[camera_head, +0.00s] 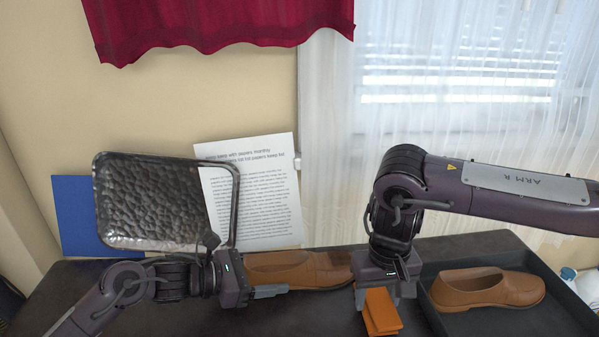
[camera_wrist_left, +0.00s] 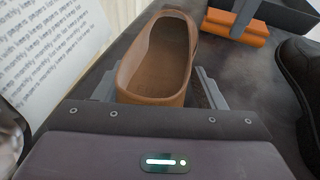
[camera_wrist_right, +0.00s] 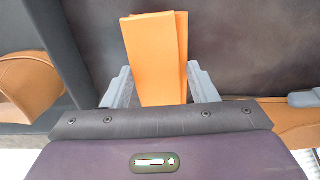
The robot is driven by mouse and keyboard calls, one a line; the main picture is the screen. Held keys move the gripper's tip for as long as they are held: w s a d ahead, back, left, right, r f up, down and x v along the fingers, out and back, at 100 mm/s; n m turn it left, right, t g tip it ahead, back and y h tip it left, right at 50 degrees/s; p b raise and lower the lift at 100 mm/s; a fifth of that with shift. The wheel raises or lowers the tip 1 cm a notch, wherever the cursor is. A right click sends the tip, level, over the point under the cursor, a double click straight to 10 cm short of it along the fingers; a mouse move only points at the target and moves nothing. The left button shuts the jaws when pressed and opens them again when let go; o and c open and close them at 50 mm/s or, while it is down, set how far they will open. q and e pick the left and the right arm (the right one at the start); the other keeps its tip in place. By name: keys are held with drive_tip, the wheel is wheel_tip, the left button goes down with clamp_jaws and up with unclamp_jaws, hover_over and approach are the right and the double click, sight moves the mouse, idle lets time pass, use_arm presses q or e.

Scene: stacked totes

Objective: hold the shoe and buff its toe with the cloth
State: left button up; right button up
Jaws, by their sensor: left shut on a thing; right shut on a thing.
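A brown leather shoe (camera_head: 290,272) lies on the dark table, its toe pointing right and looking darker than the rest. My left gripper (camera_head: 268,291) is shut on its heel end; the left wrist view shows the shoe (camera_wrist_left: 158,60) between the fingers. My right gripper (camera_head: 382,292) is shut on a folded orange cloth (camera_head: 381,314), just right of and nearer than the toe. The cloth fills the jaws in the right wrist view (camera_wrist_right: 155,60). In the left wrist view, the cloth (camera_wrist_left: 237,28) is apart from the shoe. The right gripper partly covers the toe area.
A dark tray (camera_head: 560,318) at the right holds another brown shoe (camera_head: 488,290). A black shoe (camera_wrist_left: 302,80) stands at the right in the left wrist view. A hammered metal panel (camera_head: 150,205), a printed sheet (camera_head: 255,195) and a blue board (camera_head: 78,215) stand at the back left.

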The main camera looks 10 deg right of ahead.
idle(0.5)
drive_tip(key=shift+n+y, duration=0.3)
drive_tip(key=shift+n, duration=0.5)
drive_tip(key=a+r, duration=0.1)
drive_tip(key=a, duration=0.1)
drive_tip(key=a+r, duration=0.1)
drive_tip(key=a, duration=0.1)
drive_tip(key=a+r, duration=0.1)
drive_tip(key=a, duration=0.1)
drive_tip(key=shift+s, duration=0.35)
drive_tip(key=shift+w+a+r, duration=0.5)
drive_tip(key=shift+a+r, duration=0.1)
drive_tip(key=shift+r, duration=0.05)
drive_tip(key=w+d+r+y, duration=0.1)
drive_tip(key=w+d+r, duration=0.1)
drive_tip(key=w+r, duration=0.25)
drive_tip(key=w+d+r, duration=0.3)
drive_tip(key=w, duration=0.3)
drive_tip(key=shift+a+f, duration=0.2)
drive_tip(key=shift+f, duration=0.9)
drive_tip(key=shift+a+f, duration=0.25)
drive_tip(key=shift+f, duration=0.9)
drive_tip(key=shift+a+f, duration=0.2)
drive_tip(key=shift+f, duration=0.9)
drive_tip(key=shift+a+f, duration=0.1)
drive_tip(key=shift+f, duration=0.5)
